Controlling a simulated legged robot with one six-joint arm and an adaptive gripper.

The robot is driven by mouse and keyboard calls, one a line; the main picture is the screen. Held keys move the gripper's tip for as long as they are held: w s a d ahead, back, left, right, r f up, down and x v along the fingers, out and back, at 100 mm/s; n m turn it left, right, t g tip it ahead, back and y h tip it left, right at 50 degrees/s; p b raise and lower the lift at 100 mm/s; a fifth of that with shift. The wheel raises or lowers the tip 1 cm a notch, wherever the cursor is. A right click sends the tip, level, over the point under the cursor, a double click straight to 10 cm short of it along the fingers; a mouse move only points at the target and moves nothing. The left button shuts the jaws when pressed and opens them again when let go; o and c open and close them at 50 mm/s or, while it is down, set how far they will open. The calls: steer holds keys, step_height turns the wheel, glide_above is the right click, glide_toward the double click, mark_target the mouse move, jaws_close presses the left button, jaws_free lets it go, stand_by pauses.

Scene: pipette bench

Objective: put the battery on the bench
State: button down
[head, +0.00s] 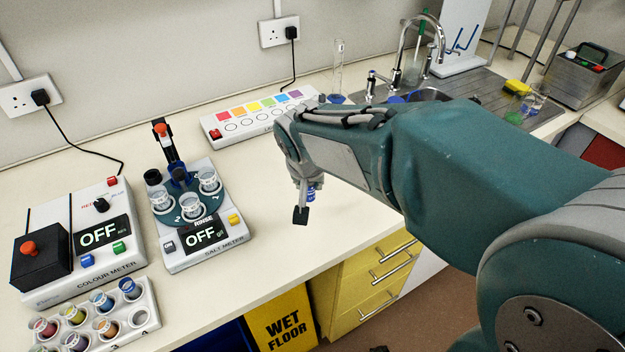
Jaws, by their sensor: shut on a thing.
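My gripper (303,208) hangs down from the end of my arm over the front part of the cream bench (262,190). It is shut on the battery (311,194), a small blue piece that shows just behind and beside a finger. Most of the battery is hidden by the gripper. I cannot tell how high it is above the bench top.
The salt meter (180,258) with cups stands left of my gripper, and the colour meter (55,285) is farther left. A white strip with coloured squares (212,130) lies behind. A sink (432,94) is at the back right. Bench space right of the salt meter is clear.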

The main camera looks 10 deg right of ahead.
steer(key=w+d+f, duration=0.1)
steer(key=w+f, duration=0.3)
steer(key=w, duration=0.1)
steer(key=w+d+f, duration=0.1)
steer(key=w+f, duration=0.2)
steer(key=shift+w+d, duration=0.15)
steer(key=shift+d, duration=0.2)
steer(key=shift+w+d+f, duration=0.1)
steer(key=shift+w+f, duration=0.05)
steer(key=shift+f, duration=0.8)
steer(key=shift+w+f, duration=0.1)
steer(key=shift+f, duration=0.85)
steer(key=shift+f, duration=0.1)
steer(key=shift+c, duration=2.1)
jaws_free()
